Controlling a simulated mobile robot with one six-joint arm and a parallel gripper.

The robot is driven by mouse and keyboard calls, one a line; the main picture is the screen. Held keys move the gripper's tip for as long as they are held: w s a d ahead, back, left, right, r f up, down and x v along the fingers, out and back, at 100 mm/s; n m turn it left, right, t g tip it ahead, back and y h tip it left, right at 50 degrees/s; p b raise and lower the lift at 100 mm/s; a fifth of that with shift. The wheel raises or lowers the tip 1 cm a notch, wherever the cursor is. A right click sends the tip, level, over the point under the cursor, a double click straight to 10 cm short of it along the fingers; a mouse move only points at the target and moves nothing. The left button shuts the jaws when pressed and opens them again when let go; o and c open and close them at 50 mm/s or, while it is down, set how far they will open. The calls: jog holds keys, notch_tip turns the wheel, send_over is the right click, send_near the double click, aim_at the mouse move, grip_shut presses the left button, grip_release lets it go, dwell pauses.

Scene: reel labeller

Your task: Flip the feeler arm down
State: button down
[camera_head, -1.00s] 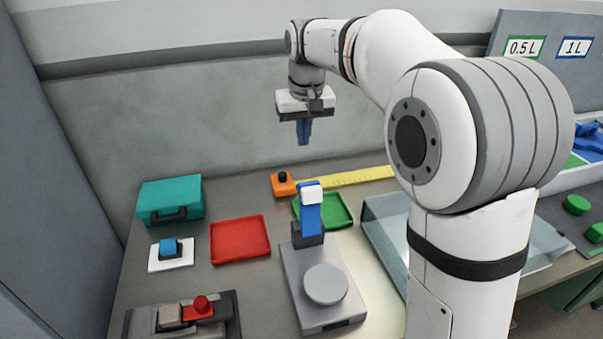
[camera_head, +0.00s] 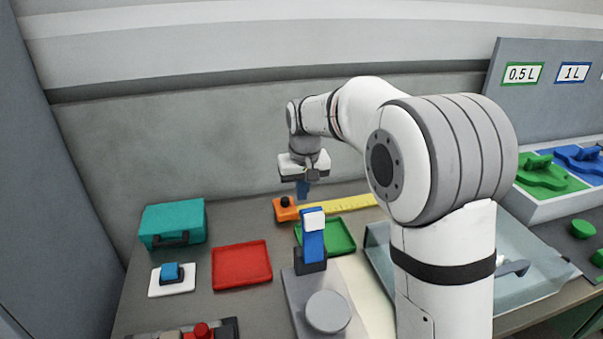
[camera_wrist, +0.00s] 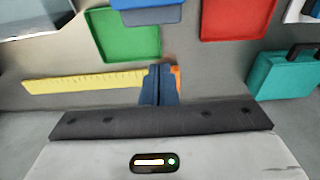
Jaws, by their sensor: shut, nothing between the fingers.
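The feeler arm (camera_head: 313,246) is a blue upright bar with a white tip, standing raised at the back of a grey labeller base (camera_head: 297,297). A round grey disc (camera_head: 328,312) sits on the base in front of it. My gripper (camera_head: 303,194) is shut and empty, pointing down just behind and above the feeler arm's tip in the head view, apart from it as far as I can tell. In the wrist view the closed blue fingers (camera_wrist: 160,72) hang over the bench, and part of a blue piece, likely the feeler arm (camera_wrist: 145,4), shows at the top edge.
A green tray (camera_head: 341,236), orange block (camera_head: 285,209) and yellow ruler (camera_head: 345,204) lie around the labeller's back. A red tray (camera_head: 242,265), teal case (camera_head: 172,224) and blue button (camera_head: 171,272) are left. A clear bin (camera_head: 520,280) stands right.

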jog(key=s, duration=0.2)
jog(key=s+d, duration=0.1)
jog(key=shift+s+p, duration=0.35)
jog(key=shift+r, duration=0.1)
jog(key=shift+s+b, duration=0.15)
jog(key=shift+b, duration=0.15)
